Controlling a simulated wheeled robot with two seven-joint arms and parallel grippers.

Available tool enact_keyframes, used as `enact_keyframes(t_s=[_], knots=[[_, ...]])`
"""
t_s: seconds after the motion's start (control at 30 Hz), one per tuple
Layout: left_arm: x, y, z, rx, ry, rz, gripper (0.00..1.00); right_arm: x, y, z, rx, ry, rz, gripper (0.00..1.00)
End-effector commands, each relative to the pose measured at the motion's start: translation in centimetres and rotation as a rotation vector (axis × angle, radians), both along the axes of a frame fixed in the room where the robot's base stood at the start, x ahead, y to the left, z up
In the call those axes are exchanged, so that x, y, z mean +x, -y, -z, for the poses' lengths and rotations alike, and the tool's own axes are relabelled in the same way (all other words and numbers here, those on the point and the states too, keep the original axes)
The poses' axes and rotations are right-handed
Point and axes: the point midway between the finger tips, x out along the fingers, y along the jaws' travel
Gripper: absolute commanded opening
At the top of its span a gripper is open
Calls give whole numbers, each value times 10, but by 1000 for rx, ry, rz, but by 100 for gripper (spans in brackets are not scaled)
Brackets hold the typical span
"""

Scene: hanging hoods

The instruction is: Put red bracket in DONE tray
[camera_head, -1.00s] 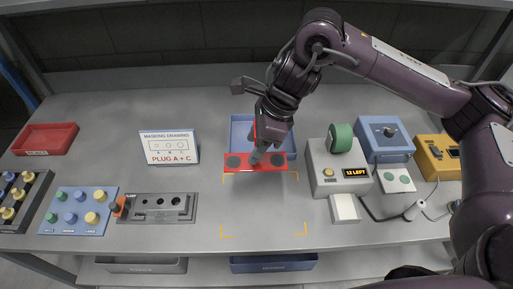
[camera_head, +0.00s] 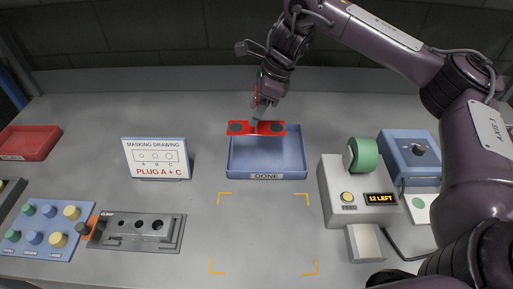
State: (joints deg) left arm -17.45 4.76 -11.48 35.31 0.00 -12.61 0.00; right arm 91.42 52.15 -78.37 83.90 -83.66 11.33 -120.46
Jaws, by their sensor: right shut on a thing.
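The red bracket (camera_head: 268,129) is a flat red bar with a dark round spot near each end. My right gripper (camera_head: 262,118) is shut on the middle of the bracket, holding it level over the back part of the DONE tray. The DONE tray (camera_head: 267,176) is a shallow blue tray with a label on its front wall. The bracket hides part of the tray's back rim, and I cannot tell its exact height above the tray. My left gripper is not in view.
A masking drawing sign (camera_head: 157,158) stands left of the tray. A grey dispenser with a green roll (camera_head: 344,190) stands to the right. A clamp block (camera_head: 137,231) and a blue plug tray (camera_head: 47,232) lie front left. The yellow-cornered area (camera_head: 264,235) is empty.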

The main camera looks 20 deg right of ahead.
Motion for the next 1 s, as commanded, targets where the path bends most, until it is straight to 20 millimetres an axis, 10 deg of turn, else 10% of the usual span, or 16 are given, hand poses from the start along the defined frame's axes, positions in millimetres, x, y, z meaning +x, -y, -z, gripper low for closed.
enact_keyframes(t_s=[0.3, 1.0], knots=[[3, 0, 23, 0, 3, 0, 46, 0, -1, 75, 3, 0, 1, 11], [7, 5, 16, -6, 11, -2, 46, 1, -1, 127, 1, 4, -1, 11]])
